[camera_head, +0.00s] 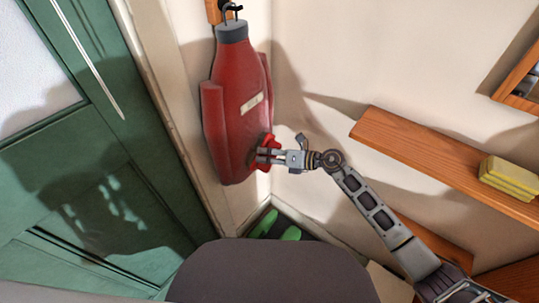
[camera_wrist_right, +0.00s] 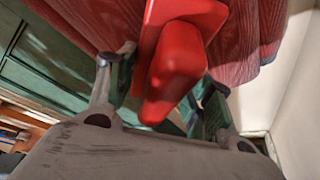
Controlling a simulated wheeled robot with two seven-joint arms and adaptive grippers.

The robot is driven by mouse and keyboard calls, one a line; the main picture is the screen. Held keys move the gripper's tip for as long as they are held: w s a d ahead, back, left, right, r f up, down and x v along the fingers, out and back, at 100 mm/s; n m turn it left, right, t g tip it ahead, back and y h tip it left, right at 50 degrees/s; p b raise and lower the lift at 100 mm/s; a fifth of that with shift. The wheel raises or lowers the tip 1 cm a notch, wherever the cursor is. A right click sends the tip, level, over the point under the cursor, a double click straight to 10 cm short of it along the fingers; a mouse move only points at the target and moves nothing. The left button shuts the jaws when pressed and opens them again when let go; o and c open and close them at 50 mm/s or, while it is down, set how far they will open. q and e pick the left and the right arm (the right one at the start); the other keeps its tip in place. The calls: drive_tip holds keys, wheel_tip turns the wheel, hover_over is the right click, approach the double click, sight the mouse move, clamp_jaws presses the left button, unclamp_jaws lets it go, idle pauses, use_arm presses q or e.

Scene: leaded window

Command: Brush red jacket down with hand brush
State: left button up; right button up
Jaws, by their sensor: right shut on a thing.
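The red jacket (camera_head: 232,95) hangs upright from a dark hook on the wall in the head view, with a grey collar and a pale label on its front. Its ribbed red cloth also fills the top of the right wrist view (camera_wrist_right: 95,22). My right gripper (camera_head: 267,156) is at the lower right of the jacket, shut on a smooth red hand brush (camera_wrist_right: 178,62). The brush (camera_head: 268,140) is at the jacket's front, mostly hidden by the fingers in the head view. I cannot tell whether its bristles touch the cloth. My left gripper is not in view.
A wooden shelf (camera_head: 430,150) with a yellow block-like thing (camera_head: 510,178) juts from the wall at right. A green door (camera_head: 120,215) stands at left. Green footwear (camera_head: 266,224) lies on the floor below the jacket. A framed thing (camera_head: 522,82) hangs at the upper right.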

drive_tip(key=shift+f+b, duration=0.4)
drive_tip(key=shift+f, duration=0.4)
drive_tip(key=shift+r, duration=0.15)
drive_tip(key=shift+r+p, duration=2)
drive_tip(key=shift+f, duration=0.15)
drive_tip(key=shift+f+b, duration=1.45)
drive_tip(key=shift+f, duration=0.55)
drive_tip(key=shift+r, duration=0.1)
drive_tip(key=shift+r+p, duration=2)
